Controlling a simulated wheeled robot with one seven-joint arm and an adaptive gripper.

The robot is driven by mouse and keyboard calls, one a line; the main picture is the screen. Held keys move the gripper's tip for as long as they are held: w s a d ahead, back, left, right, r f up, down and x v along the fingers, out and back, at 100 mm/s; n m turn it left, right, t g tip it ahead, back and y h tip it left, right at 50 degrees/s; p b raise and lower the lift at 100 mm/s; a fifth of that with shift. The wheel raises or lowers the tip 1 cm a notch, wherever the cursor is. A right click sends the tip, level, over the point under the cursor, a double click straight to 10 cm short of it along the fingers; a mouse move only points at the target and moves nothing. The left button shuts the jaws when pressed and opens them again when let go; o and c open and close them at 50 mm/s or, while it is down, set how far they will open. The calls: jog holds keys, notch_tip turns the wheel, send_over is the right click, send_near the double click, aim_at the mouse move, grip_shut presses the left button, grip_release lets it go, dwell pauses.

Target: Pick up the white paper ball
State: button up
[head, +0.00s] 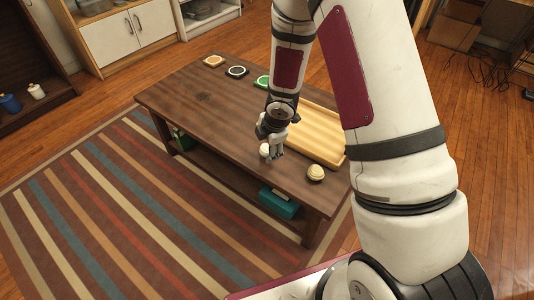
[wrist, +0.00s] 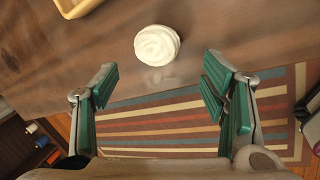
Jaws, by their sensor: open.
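The white paper ball (head: 265,150) rests on the dark wooden table, right beside my gripper in the head view. In the wrist view the ball (wrist: 157,44) lies above the middle, a round, white, creased lump with nothing touching it. My gripper (head: 274,153) is low over the table near its rug-side edge. In the wrist view the gripper (wrist: 159,82) is open. Its two teal-padded fingers are spread wide, one on each side, with the ball ahead of the gap between them.
A cream ball (head: 315,173) sits to the right on the table (head: 195,95). A pale wooden tray (head: 325,142) lies behind my gripper, its corner also in the wrist view (wrist: 77,8). A teal box (head: 279,203) is on the lower shelf.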

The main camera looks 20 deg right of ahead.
aim_at(266, 149)
jog(key=b+x, duration=0.2)
jog(key=x, duration=0.3)
jog(key=shift+d+b, duration=0.15)
jog(key=shift+b, duration=0.2)
jog(key=c, duration=0.8)
